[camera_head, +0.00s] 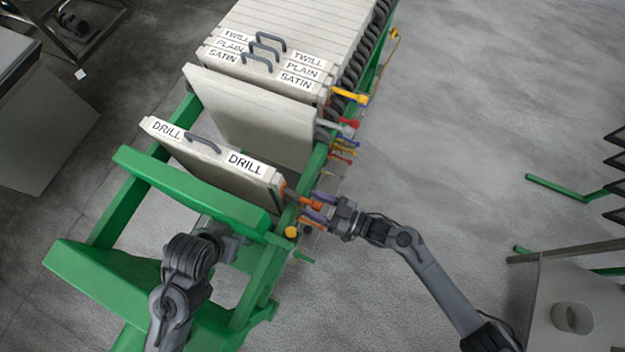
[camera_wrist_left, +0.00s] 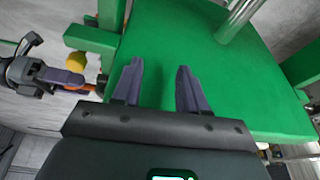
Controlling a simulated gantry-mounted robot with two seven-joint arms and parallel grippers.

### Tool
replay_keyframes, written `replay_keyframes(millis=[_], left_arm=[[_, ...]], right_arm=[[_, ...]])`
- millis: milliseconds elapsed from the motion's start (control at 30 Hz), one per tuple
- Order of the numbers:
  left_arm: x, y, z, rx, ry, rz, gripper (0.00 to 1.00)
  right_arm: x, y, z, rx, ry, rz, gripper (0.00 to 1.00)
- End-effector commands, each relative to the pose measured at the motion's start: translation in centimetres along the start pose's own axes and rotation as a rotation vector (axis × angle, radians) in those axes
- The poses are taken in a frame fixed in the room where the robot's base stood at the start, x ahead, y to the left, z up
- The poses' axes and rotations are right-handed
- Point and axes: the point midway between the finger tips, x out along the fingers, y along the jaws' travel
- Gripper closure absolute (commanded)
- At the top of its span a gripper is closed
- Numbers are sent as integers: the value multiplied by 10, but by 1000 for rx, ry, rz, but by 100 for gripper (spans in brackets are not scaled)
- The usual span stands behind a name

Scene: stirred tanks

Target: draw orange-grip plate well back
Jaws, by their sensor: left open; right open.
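The plate marked DRILL (camera_head: 215,166) stands in the green frame, apart from the plate stack behind it. An orange grip (camera_head: 314,204) sticks out at its right end, and it also shows in the left wrist view (camera_wrist_left: 82,88). My right gripper (camera_head: 316,207) is open, with its purple fingers on either side of the orange grip; exact contact cannot be told. My left gripper (camera_wrist_left: 158,88) is open and empty over the green end part (camera_wrist_left: 235,70); in the head view its own wrist mostly hides it.
A plain pale plate (camera_head: 255,115) and the TWILL, PLAIN and SATIN plates (camera_head: 290,40) stand farther back, with red, grey and yellow grips along the right rail. A green crossbar (camera_head: 190,188) lies in front of the DRILL plate, with a gap between. A table with a cup (camera_head: 572,318) stands lower right.

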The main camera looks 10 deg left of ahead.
Motion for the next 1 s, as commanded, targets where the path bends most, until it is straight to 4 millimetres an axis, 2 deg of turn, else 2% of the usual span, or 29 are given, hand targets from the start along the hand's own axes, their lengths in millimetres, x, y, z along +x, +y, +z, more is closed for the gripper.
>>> replay_keyframes(millis=[500, 700, 1000], left_arm=[[7, -2, 3, 11, -2, -9, 57], [8, -2, 3, 9, -2, -7, 57], [8, 0, 2, -1, 0, 1, 57]], right_arm=[[-82, 0, 1, 0, 0, -1, 45], [-96, -1, 0, 0, 1, -2, 45], [-98, -1, -1, 0, 2, -2, 45]])
